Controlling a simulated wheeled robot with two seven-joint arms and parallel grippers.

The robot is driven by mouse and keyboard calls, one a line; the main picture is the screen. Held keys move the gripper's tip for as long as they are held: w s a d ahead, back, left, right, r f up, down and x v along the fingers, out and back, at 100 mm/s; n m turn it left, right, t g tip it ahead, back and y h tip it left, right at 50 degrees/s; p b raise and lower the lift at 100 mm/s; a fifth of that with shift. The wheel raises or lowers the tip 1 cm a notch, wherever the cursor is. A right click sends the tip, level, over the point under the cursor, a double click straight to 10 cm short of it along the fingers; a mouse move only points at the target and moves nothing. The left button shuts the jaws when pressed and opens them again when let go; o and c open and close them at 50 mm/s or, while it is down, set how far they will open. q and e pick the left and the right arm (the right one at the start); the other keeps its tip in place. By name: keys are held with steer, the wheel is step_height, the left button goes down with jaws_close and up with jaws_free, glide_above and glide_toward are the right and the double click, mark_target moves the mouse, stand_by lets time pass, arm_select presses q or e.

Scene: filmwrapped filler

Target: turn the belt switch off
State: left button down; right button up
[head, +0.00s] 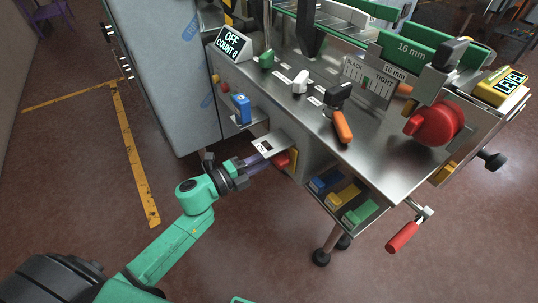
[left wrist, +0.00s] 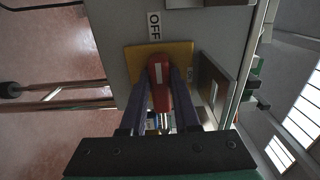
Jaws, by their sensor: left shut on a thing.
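The belt switch is a red knob (left wrist: 160,88) with a white mark, on a yellow plate (left wrist: 185,52) in the left wrist view. The white mark lies in line with the OFF label (left wrist: 154,25) above the plate. In the head view the red knob (head: 282,160) shows at the machine's front, partly hidden by my gripper. My left gripper (head: 264,163) is shut on the knob, with a finger on each side. The display (head: 231,42) reads OFF, COUNT 0. My right gripper is not in view.
A shelf with blue, yellow and green blocks (head: 358,213) juts out to the right of the switch. A red-handled crank (head: 402,237) sticks out farther right. A blue part (head: 241,108) sits on a ledge above left. The floor in front is clear.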

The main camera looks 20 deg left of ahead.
arm_select(q)
steer(key=c, duration=0.6)
jaws_free()
steer(key=shift+c, duration=0.2)
steer(key=shift+a, duration=0.1)
steer(key=v, duration=1.4)
steer(key=shift+s+b, duration=0.25)
steer(key=shift+b, duration=0.2)
steer(key=shift+a, duration=0.1)
